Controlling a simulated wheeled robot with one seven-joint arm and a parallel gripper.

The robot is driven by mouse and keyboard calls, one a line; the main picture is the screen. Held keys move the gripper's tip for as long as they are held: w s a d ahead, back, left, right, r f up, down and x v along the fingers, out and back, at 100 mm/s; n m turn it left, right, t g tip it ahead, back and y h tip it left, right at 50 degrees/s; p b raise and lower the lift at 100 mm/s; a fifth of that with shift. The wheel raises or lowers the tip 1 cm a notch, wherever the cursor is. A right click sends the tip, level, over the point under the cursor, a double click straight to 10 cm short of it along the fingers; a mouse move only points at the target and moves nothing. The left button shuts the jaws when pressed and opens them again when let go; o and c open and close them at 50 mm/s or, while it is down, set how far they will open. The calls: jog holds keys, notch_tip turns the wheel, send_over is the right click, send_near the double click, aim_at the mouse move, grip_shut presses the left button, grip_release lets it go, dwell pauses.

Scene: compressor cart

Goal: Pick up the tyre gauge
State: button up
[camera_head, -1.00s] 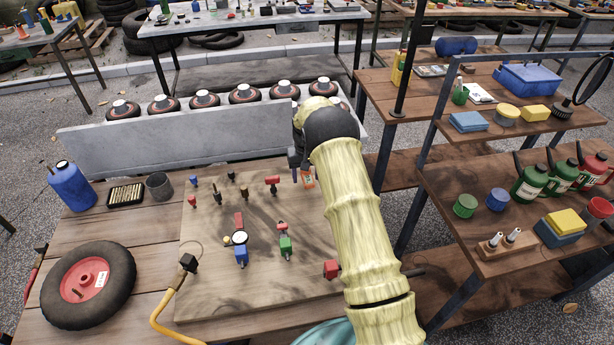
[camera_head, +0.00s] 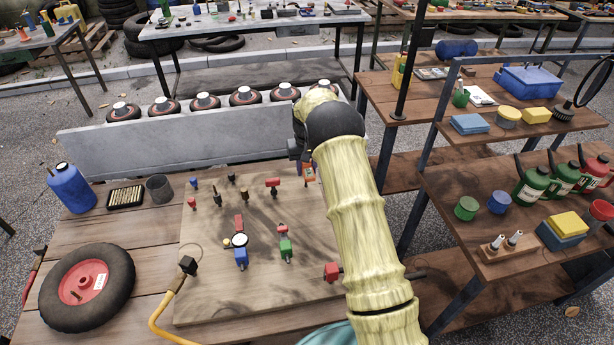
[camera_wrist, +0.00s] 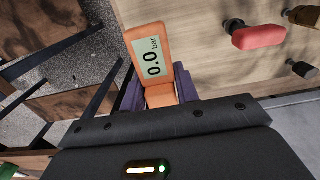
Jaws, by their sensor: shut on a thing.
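The tyre gauge is an orange digital gauge (camera_wrist: 150,55) with a pale display reading "0.0 bar". It sits between the two purple fingers of my gripper (camera_wrist: 158,92) in the wrist view, and the gripper is shut on it. In the head view the orange gauge (camera_head: 309,174) shows just below my gripper (camera_head: 303,166), over the back right part of the wooden board (camera_head: 215,290). My arm hides part of the board there.
A blue dial gauge (camera_head: 240,252), a green fitting (camera_head: 286,247) and a red-handled piece (camera_head: 273,183) lie on the board. A wheel (camera_head: 88,285) lies at left. A grey upright panel (camera_head: 170,148) stands behind; shelving (camera_head: 470,200) is at right.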

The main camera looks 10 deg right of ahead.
notch_tip(320, 180, up, 6)
jog(key=shift+r, duration=0.1)
dwell(0.6)
